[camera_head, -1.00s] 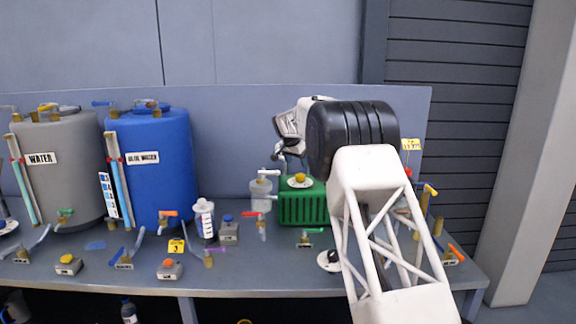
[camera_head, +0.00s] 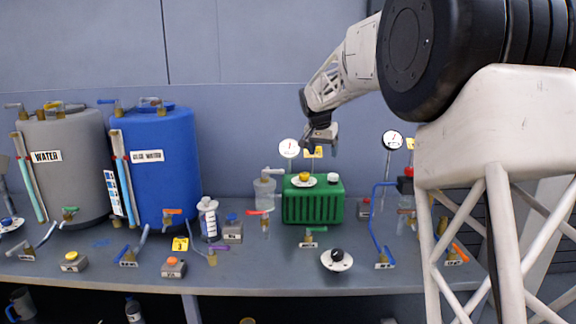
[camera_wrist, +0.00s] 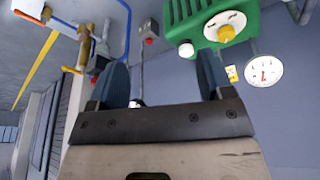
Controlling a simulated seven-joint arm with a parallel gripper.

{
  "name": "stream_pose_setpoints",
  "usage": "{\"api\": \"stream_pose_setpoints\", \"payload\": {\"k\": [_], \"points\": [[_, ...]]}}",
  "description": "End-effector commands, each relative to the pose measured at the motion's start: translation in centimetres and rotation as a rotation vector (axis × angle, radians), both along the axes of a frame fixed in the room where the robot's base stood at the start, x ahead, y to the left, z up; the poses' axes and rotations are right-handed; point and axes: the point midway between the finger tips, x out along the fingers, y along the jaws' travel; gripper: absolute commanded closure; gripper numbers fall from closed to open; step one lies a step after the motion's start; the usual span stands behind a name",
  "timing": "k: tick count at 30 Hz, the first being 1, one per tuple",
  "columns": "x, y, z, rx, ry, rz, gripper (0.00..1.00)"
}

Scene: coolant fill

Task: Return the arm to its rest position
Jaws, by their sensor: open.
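My gripper (camera_head: 322,138) hangs in the air above and a little right of the green box (camera_head: 314,203), clear of it. In the wrist view its two blue fingers (camera_wrist: 165,82) are apart with nothing held between them. My arm comes in from the right and covers the right end of the bench.
The bench (camera_head: 260,275) carries a grey WATER tank (camera_head: 65,185), a blue tank (camera_head: 158,185), a white bottle (camera_head: 208,218), a clear container (camera_head: 264,192) and several valves. Round gauges (camera_head: 289,149) stand behind the green box. A blue pipe (camera_head: 374,215) rises right of it.

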Motion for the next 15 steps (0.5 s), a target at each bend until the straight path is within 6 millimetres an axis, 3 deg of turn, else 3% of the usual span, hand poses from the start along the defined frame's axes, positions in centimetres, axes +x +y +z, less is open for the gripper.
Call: {"api": "stream_pose_setpoints", "payload": {"k": [15], "points": [[-14.2, -2.9, 2.5, 0.010, 0.030, 0.105, 0.26]]}}
